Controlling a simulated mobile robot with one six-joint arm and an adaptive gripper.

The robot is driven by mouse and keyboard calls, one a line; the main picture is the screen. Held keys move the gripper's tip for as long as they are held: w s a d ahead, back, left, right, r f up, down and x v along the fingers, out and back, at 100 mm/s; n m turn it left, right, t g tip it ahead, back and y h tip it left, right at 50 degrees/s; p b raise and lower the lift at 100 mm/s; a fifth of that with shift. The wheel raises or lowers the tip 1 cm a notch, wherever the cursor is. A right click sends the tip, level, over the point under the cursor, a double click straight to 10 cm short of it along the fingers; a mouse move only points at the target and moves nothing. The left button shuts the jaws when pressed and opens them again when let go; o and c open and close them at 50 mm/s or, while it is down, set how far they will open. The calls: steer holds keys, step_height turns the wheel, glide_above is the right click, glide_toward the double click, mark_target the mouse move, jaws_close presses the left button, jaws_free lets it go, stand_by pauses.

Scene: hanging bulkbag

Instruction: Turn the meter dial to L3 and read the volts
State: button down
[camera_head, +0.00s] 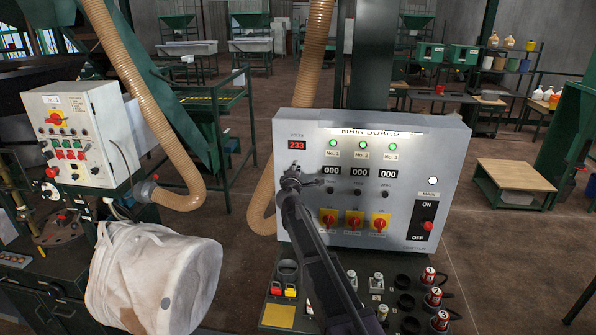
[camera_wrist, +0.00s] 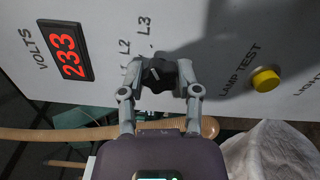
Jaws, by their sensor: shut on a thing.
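The main board (camera_head: 420,150) is a pale grey panel, and my gripper (camera_head: 293,178) is at its left side. In the wrist view my gripper (camera_wrist: 160,82) is shut on the black meter dial (camera_wrist: 158,70), one finger on each side. The labels L2 and L3 show beside the dial; any L1 label is hidden. I cannot tell for sure which label the dial points at. The volts display (camera_wrist: 67,50) reads 233 in red, and in the head view the display (camera_head: 297,145) also reads 233.
A yellow lamp test button (camera_wrist: 265,79) is right of the dial in the wrist view. Red-and-yellow switches (camera_head: 353,221) and an ON/OFF switch (camera_head: 426,224) are on the board. A white bulk bag (camera_head: 150,275) and a ribbed hose (camera_head: 150,90) are to the left.

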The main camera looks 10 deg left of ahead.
stand_by(0.3)
steer(key=shift+c, duration=1.5)
jaws_free()
steer(key=s, duration=1.2)
steer(key=shift+a, duration=0.25)
